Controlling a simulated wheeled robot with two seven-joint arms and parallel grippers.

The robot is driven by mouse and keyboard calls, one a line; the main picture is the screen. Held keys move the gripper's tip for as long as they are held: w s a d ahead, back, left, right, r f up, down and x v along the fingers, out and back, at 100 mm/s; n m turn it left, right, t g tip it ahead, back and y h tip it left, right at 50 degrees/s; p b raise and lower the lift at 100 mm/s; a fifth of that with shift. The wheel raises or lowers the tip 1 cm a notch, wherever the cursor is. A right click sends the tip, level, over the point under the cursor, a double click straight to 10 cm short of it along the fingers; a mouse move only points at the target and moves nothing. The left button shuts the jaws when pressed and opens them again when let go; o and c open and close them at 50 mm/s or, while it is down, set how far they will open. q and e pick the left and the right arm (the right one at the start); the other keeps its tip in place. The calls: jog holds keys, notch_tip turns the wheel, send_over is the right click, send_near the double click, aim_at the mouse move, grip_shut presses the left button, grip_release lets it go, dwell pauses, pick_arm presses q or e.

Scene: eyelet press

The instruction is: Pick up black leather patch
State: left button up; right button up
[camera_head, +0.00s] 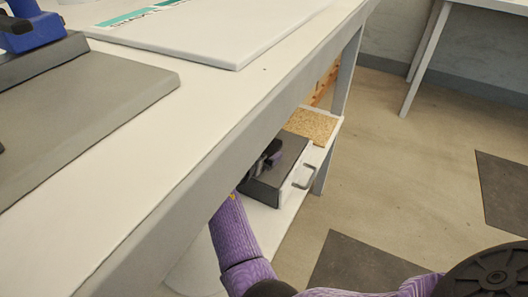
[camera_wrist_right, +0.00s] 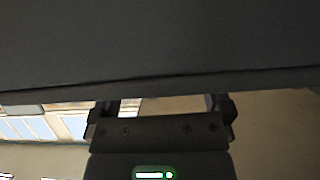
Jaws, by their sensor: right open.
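I cannot make out a black leather patch in either view. In the head view, my right gripper (camera_head: 272,154) is under the table, at a dark-topped drawer box (camera_head: 290,163) on the lower shelf. A dark flat surface (camera_wrist_right: 160,45) fills the top of that view, close to the fingers. Whether they touch it I cannot tell. My left gripper is not in view.
The table edge (camera_head: 225,148) overhangs the lower shelf (camera_head: 262,222). A cork sheet (camera_head: 312,125) lies behind the drawer box, whose metal handle (camera_head: 304,176) faces the open floor. A white board (camera_head: 225,35) lies on the tabletop.

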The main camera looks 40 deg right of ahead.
jog(key=shift+w+d, duration=0.1)
jog(key=shift+d, duration=0.1)
jog(key=shift+c, duration=0.3)
jog(key=c, duration=1)
jog(key=shift+o, duration=0.2)
